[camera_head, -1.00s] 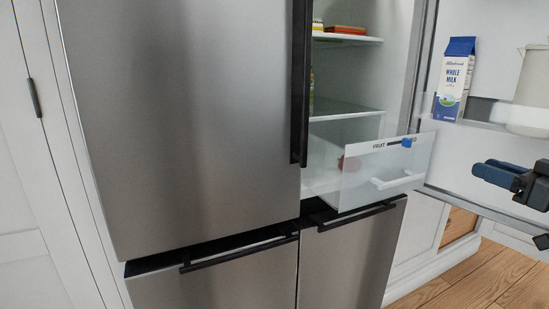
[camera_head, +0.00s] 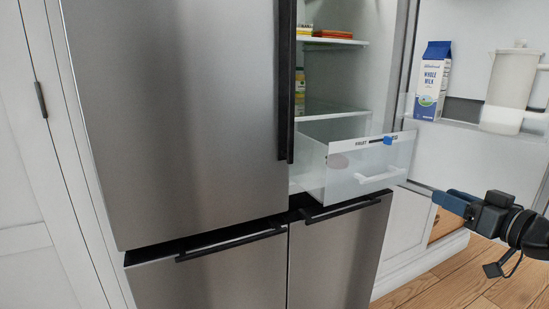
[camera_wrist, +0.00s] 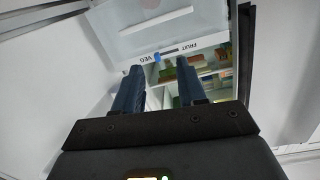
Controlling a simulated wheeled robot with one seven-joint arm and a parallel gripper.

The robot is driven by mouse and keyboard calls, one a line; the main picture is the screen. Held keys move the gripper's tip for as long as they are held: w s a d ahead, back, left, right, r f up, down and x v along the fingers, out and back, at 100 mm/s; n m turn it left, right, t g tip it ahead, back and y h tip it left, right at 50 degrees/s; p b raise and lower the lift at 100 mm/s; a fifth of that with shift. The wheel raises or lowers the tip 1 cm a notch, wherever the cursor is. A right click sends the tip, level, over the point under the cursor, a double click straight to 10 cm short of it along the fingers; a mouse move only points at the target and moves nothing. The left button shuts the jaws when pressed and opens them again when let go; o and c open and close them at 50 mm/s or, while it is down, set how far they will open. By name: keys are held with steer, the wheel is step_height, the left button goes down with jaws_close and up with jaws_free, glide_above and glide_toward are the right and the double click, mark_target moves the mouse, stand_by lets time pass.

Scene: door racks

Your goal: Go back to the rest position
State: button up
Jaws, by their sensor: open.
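My gripper (camera_head: 450,202) is at the right of the head view, in front of the open fridge door and to the right of the drawer. In the wrist view its two blue fingers (camera_wrist: 157,90) stand apart with nothing between them. The clear fridge drawer (camera_head: 372,172), with a white handle and a fruit/veg label, is pulled out. It also shows upside down at the top of the wrist view (camera_wrist: 120,35). A roundish item shows blurred inside the drawer.
The right fridge door is open, with a milk carton (camera_head: 432,80) and a pale jug (camera_head: 510,85) on its shelf (camera_head: 460,128). The left door (camera_head: 175,110) is shut. Packages (camera_head: 333,34) stand on the inner shelves. The wooden floor (camera_head: 440,275) at lower right is clear.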

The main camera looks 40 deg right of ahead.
steer(key=a+f+m+g+p, duration=0.1)
steer(key=a+f+p, duration=0.1)
steer(key=a+f, duration=0.7)
steer(key=a+f+m+g+p, duration=0.15)
steer(key=a+f, duration=0.25)
steer(key=a, duration=0.8)
steer(key=s+a+r+n+y+p, duration=0.2)
steer(key=s+a+r+n, duration=0.1)
steer(key=s+a, duration=0.5)
steer(key=s+a+r+n+y+p, duration=0.1)
steer(key=s+a+r+n+y, duration=0.2)
steer(key=s+a, duration=0.6)
steer(key=shift+s+a+r+n+t+p, duration=0.3)
steer(key=shift+a+r+n+t+p, duration=0.2)
steer(key=shift+n, duration=0.25)
steer(key=shift+c, duration=0.4)
